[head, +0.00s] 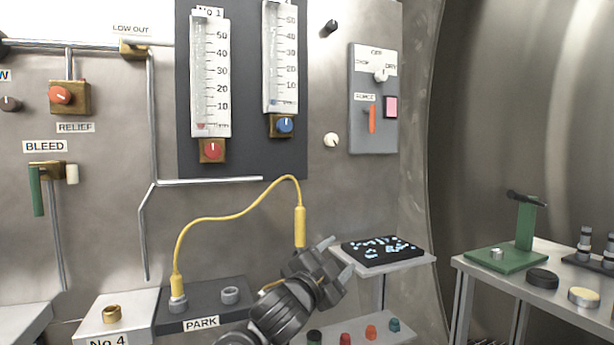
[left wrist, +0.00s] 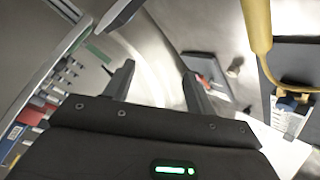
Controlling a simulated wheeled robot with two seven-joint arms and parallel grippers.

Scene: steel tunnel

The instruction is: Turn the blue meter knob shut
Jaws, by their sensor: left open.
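The blue meter knob (head: 285,125) sits on a brass block below the right-hand glass meter tube (head: 282,55), its white mark pointing about straight up. In the left wrist view the blue knob (left wrist: 287,103) shows at the right edge, beyond the yellow hose. My left gripper (head: 338,258) is open and empty, below and to the right of the knob, well apart from it. Its two fingers also show apart in the left wrist view (left wrist: 158,72), with nothing between them. My right gripper is in neither view.
A yellow hose (head: 237,215) arches from the PARK block (head: 232,293), its free-hanging end (head: 300,227) close to my left gripper. A red knob (head: 212,150) sits left of the blue one. A grey switch panel (head: 373,100) is to the right. A small shelf (head: 415,262) holds a dark tray.

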